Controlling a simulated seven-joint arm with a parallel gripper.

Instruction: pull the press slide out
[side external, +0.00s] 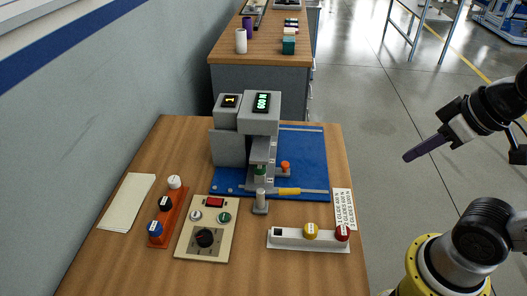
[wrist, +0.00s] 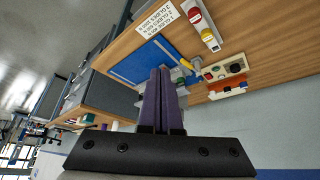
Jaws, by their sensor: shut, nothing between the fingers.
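The grey press (side external: 245,130) stands on a blue base plate (side external: 310,150) on the wooden table. Its displays read "1" and "600 N". At its front, a thin rail with a yellow handle (side external: 289,191) runs across the plate's front edge. I cannot tell for sure which part is the slide. My gripper (side external: 407,157) is shut and empty, in the air right of the table, apart from the press. In the wrist view its purple fingers (wrist: 164,75) are together and hide part of the press; the blue plate (wrist: 140,65) and yellow handle (wrist: 191,76) show beyond them.
In front are a cream control panel (side external: 190,245), a white bar (side external: 285,240) with yellow and red knobs, an orange holder (side external: 166,222) with several knobs, and a small grey post (side external: 260,202). A label card (side external: 344,208) lies at the right edge. A wall bounds the left.

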